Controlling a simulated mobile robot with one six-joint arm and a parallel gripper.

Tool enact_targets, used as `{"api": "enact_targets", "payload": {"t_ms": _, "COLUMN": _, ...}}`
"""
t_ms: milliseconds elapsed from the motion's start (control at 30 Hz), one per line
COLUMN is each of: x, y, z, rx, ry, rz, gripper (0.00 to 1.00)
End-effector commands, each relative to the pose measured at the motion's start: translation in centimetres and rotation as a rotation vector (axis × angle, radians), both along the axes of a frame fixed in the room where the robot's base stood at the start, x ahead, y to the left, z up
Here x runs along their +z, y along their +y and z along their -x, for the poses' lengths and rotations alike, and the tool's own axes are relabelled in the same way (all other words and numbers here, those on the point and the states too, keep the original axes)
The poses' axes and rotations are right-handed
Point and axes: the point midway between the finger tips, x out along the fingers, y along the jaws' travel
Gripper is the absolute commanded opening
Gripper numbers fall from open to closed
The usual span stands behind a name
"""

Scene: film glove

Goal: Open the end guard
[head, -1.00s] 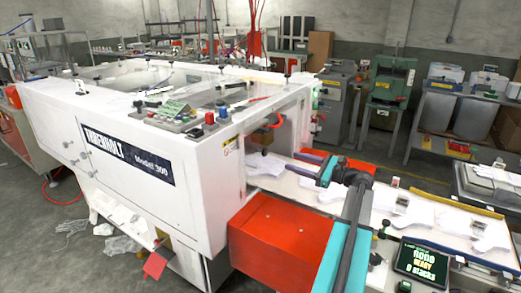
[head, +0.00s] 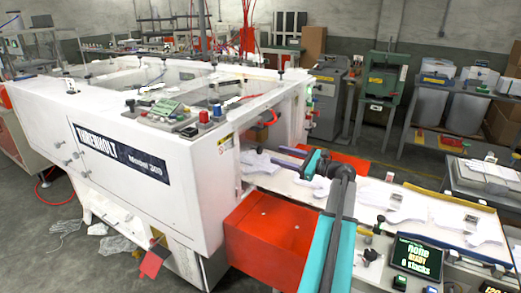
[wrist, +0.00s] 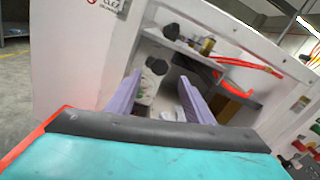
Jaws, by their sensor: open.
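The white machine (head: 120,150) has its end opening toward my gripper (head: 268,158). The end guard cannot be told apart with certainty; no separate clear panel stands out at this end. In the wrist view the white end wall (wrist: 75,60) is at left, with the opening to its right. My gripper (wrist: 160,88) shows there with two purple fingers spread apart and nothing between them. Round black knobs (wrist: 157,66) appear just beyond the fingertips; whether the fingers touch them cannot be told. An orange-red curved part (wrist: 250,67) is inside the opening at right.
A red box (head: 265,240) stands by the machine end, beside my arm. A conveyor bed (head: 385,195) with white film pieces runs right from the opening. A display (head: 417,257) is at front right. Open floor (head: 55,265) lies at front left.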

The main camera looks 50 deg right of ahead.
Motion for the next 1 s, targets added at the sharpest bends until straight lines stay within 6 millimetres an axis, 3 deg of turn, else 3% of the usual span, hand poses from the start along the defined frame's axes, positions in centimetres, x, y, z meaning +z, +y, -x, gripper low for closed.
{"api": "enact_targets", "payload": {"t_ms": 600, "x": 0.1, "y": 2.0, "z": -8.4, "rx": 0.0, "ry": 0.0, "rz": 0.001, "gripper": 0.47}}
{"api": "enact_targets", "payload": {"t_ms": 1000, "x": 0.0, "y": 2.4, "z": -9.8, "rx": -0.002, "ry": 0.0, "rz": 0.001, "gripper": 0.47}}
